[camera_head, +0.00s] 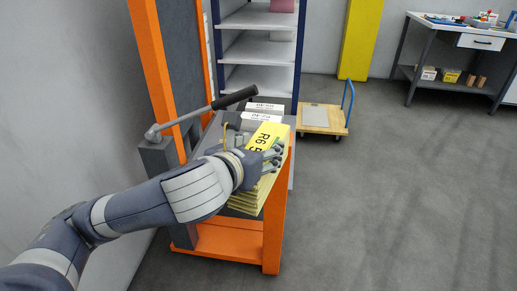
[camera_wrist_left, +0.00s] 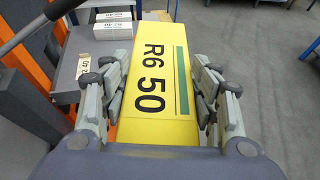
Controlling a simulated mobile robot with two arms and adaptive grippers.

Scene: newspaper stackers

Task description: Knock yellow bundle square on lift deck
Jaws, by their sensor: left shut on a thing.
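The yellow bundle (camera_wrist_left: 158,85), marked "R6 50" with a green stripe, fills the middle of the left wrist view. The gripper and wrist hide part of the bundle's near end. My right gripper is not in view.
Two white-labelled bundles (camera_head: 262,111) lie behind the yellow one. A lever with a black handle (camera_head: 235,97) reaches over the deck from the orange lift frame (camera_head: 152,55). A wooden trolley (camera_head: 324,118) stands behind. The floor to the right is clear.

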